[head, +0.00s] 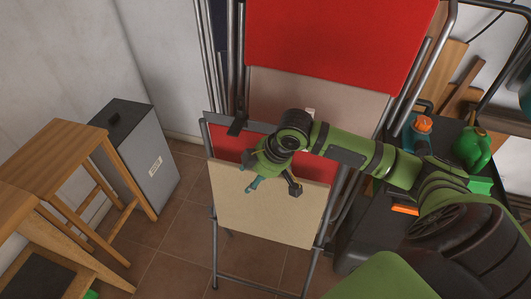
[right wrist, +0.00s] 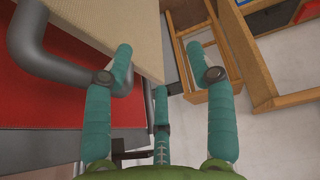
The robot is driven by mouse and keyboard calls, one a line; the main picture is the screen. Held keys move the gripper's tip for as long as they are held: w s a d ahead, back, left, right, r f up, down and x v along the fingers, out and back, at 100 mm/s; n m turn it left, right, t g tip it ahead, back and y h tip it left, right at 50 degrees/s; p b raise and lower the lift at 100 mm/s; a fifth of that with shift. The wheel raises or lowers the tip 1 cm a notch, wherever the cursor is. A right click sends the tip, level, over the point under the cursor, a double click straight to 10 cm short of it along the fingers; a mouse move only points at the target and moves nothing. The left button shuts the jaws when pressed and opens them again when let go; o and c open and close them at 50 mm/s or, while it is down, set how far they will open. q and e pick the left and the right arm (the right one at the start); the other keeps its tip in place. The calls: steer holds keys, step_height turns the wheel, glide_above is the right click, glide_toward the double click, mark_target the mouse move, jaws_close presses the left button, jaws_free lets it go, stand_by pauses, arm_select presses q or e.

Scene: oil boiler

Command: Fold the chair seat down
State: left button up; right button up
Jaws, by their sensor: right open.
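A folding chair with grey metal tubes stands upright in the middle of the head view. Its beige seat panel (head: 262,215) is tilted up, with a red panel (head: 226,141) behind it. My right gripper (head: 271,186) is over the panel's upper edge, fingers spread and pointing down. In the right wrist view the fingers (right wrist: 160,62) are apart with nothing clamped between them. The left finger overlaps the corner of the beige panel (right wrist: 115,25) beside a bent grey tube; contact cannot be told. My left gripper is not in view.
A larger red panel (head: 340,40) on metal tubes stands behind. A wooden stool (head: 65,150) and a grey box (head: 140,155) are at left. A dark cabinet (head: 365,235) with a green can (head: 474,147) is at right. Tiled floor (head: 165,240) is open left of the chair.

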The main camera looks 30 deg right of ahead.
steer(key=d+r, duration=0.9)
steer(key=r, duration=0.2)
steer(key=shift+m+h, duration=0.3)
steer(key=x, duration=1.2)
steer(key=shift+a, duration=0.15)
jaws_close()
